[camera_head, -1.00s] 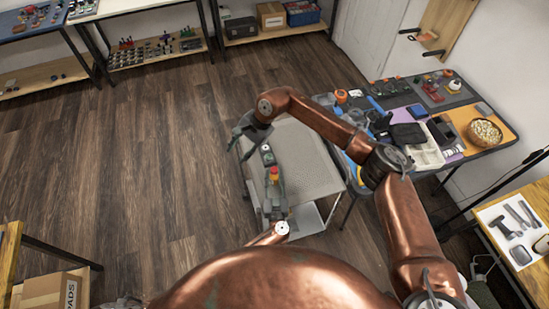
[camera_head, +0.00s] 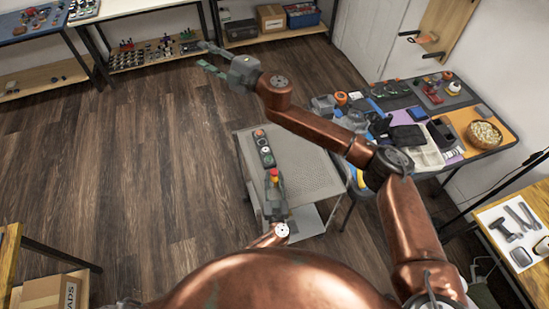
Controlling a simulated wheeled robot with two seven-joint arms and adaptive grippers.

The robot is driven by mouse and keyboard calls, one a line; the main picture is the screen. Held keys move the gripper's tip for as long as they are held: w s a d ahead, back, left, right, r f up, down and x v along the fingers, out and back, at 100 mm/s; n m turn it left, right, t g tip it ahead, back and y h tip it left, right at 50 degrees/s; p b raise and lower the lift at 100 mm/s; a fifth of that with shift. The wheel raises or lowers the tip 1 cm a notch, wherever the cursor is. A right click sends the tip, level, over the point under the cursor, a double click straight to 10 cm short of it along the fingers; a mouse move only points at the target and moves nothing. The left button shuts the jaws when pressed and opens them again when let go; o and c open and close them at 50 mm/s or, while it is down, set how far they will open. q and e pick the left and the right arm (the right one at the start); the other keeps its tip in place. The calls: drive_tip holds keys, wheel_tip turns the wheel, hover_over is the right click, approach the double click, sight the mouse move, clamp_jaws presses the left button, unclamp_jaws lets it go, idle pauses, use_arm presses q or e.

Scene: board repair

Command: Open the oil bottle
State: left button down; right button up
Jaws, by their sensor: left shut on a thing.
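My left gripper (camera_head: 275,192) is over the near part of the grey cart, pointing away from me. It is shut on a small upright thing with a red top and a yellow band, which looks like the oil bottle (camera_head: 274,174). The gripper hides most of its body. Its red top is free, with nothing touching it. My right gripper (camera_head: 204,57) is far from it, beyond the cart over the wooden floor. Its two fingers are spread wide with nothing visible between them.
A crowded table (camera_head: 490,125) with a bowl of pale pieces (camera_head: 484,134) stands at the right. Shelves line the back wall. The floor at left is clear.

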drive_tip(key=w+d+f+m+t+h, duration=0.2)
drive_tip(key=w+d+f+m+h, duration=0.5)
drive_tip(key=m, duration=1)
drive_tip(key=m+g+h, duration=0.9)
drive_tip(key=m+g, duration=0.3)
drive_tip(key=m, duration=1.1)
hover_over(274, 171)
drive_tip(key=f, duration=2.7)
drive_tip(key=shift+w, duration=0.2)
drive_tip(key=shift+s+f+g, duration=0.25)
drive_tip(key=shift+g, duration=0.05)
drive_tip(key=shift+f, duration=3.9)
drive_tip(key=shift+c, duration=0.4)
